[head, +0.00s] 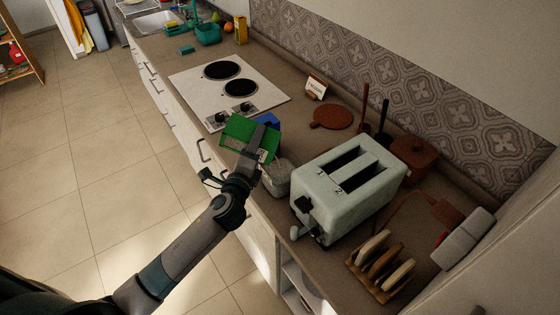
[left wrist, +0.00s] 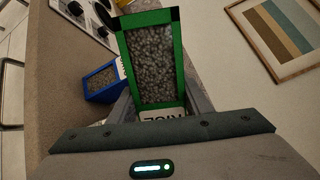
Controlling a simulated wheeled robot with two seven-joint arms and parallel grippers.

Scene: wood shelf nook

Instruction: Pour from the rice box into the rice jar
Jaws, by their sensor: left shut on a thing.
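The green rice box (head: 238,129) is held in my left gripper (head: 262,140) above the counter's front edge, tilted in the head view. In the left wrist view, the green box (left wrist: 152,65) shows grey grains inside its frame and a partly hidden label reading RICE. My left gripper is shut on it, with a finger on each side. A pale, glassy jar (head: 277,178), seemingly the rice jar, stands just below and right of the box, beside the toaster. My arm partly hides it, and I cannot tell what it holds. My right gripper is out of view.
A blue box (head: 268,120) stands behind the green box; its grains show in the left wrist view (left wrist: 103,82). A toaster (head: 348,187) is close right of the jar. The cooktop (head: 228,88) lies behind. A toast rack (head: 383,268) stands at the front right.

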